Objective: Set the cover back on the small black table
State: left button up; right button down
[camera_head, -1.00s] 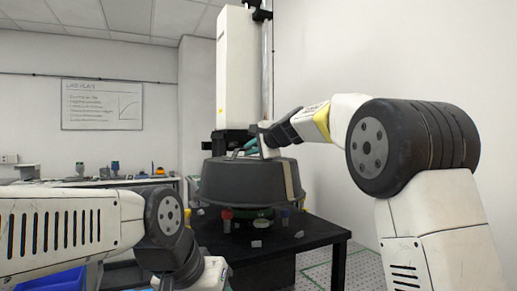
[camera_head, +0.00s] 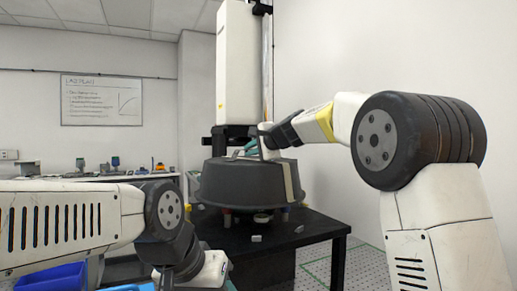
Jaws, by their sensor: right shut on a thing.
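The cover, a dark grey round dome with a light strip down its side (camera_head: 240,185), is over the small black table (camera_head: 300,232). My right gripper (camera_head: 262,143) is shut on the cover's top, seen at the upper right of it; the fingertips are partly hidden. The cover looks level, its rim just above small coloured parts on the table; I cannot tell whether it touches them. My left arm crosses the lower left, and its gripper is not clearly visible.
A tall white instrument column (camera_head: 236,65) stands directly behind the cover. Small light pieces (camera_head: 257,238) lie on the table's front part. A blue bin (camera_head: 55,278) is at the lower left. A bench with items (camera_head: 115,178) runs along the back wall.

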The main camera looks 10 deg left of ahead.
jog(key=shift+d+f, duration=0.1)
jog(key=shift+f, duration=2.15)
jog(key=shift+f, duration=1.35)
jog(key=c, duration=1.4)
grip_release()
jog(key=shift+f, duration=0.1)
